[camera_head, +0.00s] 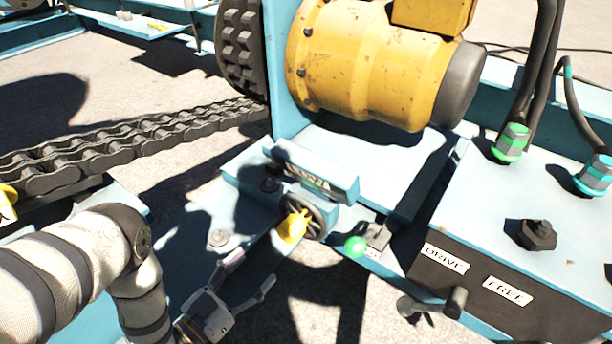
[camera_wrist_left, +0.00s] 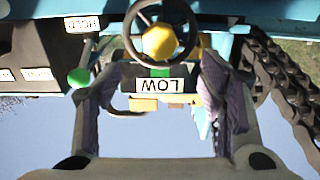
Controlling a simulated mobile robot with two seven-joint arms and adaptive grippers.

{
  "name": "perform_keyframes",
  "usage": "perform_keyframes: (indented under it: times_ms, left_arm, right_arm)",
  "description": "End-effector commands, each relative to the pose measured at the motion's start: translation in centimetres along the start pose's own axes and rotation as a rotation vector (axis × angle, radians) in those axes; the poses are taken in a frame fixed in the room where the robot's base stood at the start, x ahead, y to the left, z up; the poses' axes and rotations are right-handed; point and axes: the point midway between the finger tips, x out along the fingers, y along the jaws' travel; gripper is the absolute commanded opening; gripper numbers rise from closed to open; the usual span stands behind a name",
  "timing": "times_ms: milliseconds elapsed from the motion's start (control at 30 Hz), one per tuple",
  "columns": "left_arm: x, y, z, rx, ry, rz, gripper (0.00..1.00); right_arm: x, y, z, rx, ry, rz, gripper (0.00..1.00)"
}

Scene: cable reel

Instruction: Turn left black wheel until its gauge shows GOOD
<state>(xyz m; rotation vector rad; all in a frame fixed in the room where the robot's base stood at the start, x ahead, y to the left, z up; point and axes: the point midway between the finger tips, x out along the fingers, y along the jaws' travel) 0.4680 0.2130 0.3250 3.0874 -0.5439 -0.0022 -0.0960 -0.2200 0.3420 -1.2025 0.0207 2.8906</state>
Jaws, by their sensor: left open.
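A small black wheel (camera_head: 318,222) with a yellow centre piece (camera_head: 293,227) is mounted on the blue frame below a gauge bar (camera_head: 330,181). The gauge has a green patch and a white label, unclear in the head view. In the wrist view the picture is upside down; the wheel (camera_wrist_left: 133,40) and its yellow centre (camera_wrist_left: 160,42) are at the top, and the gauge label (camera_wrist_left: 168,85) reads LOW. My left gripper (camera_head: 250,273) is open and empty, below and left of the wheel and apart from it. Its fingers (camera_wrist_left: 160,100) spread either side of the gauge in the wrist view.
A green-knobbed lever (camera_head: 356,246) stands right of the wheel. A dark panel with DRIVE (camera_head: 445,258) and FREE (camera_head: 507,291) labels and a handle (camera_head: 430,306) lies further right. A yellow motor (camera_head: 370,60) is above, and a heavy chain (camera_head: 130,145) runs left.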

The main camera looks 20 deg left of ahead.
Motion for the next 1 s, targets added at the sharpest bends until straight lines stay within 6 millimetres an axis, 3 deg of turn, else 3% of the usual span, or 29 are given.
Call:
perform_keyframes:
  times_ms: [200,367,800,1000]
  left_arm:
    - [-0.1,-0.4,1.0,-0.021,-0.03,-0.025,0.65]
    - [1.3,-0.1,-0.2,-0.001,0.0,-0.003,0.65]
    - [11.1,0.0,-0.1,0.0,0.001,0.001,0.65]
    - [12.9,0.0,-0.3,0.0,0.0,0.0,0.65]
  right_arm:
    - [0.8,0.0,-0.3,-0.002,-0.019,0.001,0.4]
    - [1.3,0.1,-0.4,-0.004,-0.031,0.002,0.4]
    - [3.5,0.2,-1.0,-0.01,-0.091,0.006,0.4]
    - [3.8,0.2,-1.2,-0.012,-0.097,0.006,0.4]
